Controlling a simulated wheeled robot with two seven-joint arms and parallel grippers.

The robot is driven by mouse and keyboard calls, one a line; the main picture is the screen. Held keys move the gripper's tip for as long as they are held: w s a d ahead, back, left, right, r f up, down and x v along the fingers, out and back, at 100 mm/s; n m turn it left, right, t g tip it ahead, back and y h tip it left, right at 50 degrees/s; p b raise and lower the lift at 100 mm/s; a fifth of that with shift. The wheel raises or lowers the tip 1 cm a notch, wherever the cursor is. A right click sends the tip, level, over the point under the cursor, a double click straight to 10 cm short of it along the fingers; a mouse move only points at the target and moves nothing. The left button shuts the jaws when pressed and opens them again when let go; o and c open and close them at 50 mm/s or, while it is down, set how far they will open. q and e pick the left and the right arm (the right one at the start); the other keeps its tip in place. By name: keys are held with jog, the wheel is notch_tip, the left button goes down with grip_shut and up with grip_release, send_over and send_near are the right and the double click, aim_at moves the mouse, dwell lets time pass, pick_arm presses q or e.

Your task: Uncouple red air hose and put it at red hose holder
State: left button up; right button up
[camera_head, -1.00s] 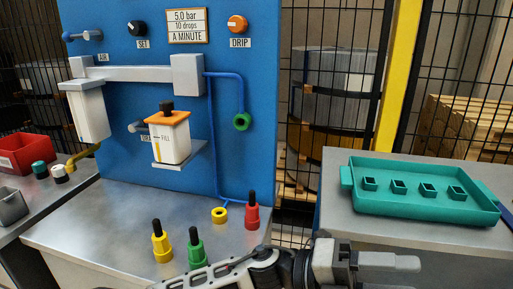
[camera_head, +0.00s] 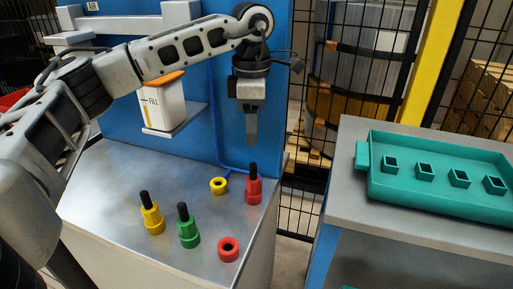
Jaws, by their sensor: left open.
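The red hose coupling (camera_head: 253,191) has a black top and stands upright near the back right of the metal cabinet top, close to the blue panel. A thin blue hose (camera_head: 232,169) runs down the panel and ends near it; the exact joint is unclear. A red ring (camera_head: 228,250), possibly the red holder, lies at the front right of the top and looks empty. My left gripper (camera_head: 251,138) points down above the red coupling, apart from it. It is open and holds nothing; its fingers overlap in this view. My right gripper is out of view.
A yellow coupling (camera_head: 151,216) and a green coupling (camera_head: 188,229) stand upright to the left. A yellow ring (camera_head: 218,185) sits beside the red coupling. A teal tray (camera_head: 425,205) is on the right-hand table. My left arm crosses before the panel and the white filter unit (camera_head: 165,105).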

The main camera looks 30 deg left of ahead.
aim_at(253, 163)
pick_arm(q)
notch_tip(253, 163, down, 15)
jog(key=shift+s+f, duration=0.1)
dwell(0.3)
jog(key=shift+d, duration=0.1)
grip_shut()
jog(key=shift+r+p, duration=0.7)
jog(key=shift+r, duration=0.1)
dwell(0.3)
jog(key=c, duration=1.1)
grip_release()
jog(key=shift+f, duration=0.1)
grip_shut()
jog(key=shift+r+p, duration=1.1)
jog(key=shift+r, duration=0.45)
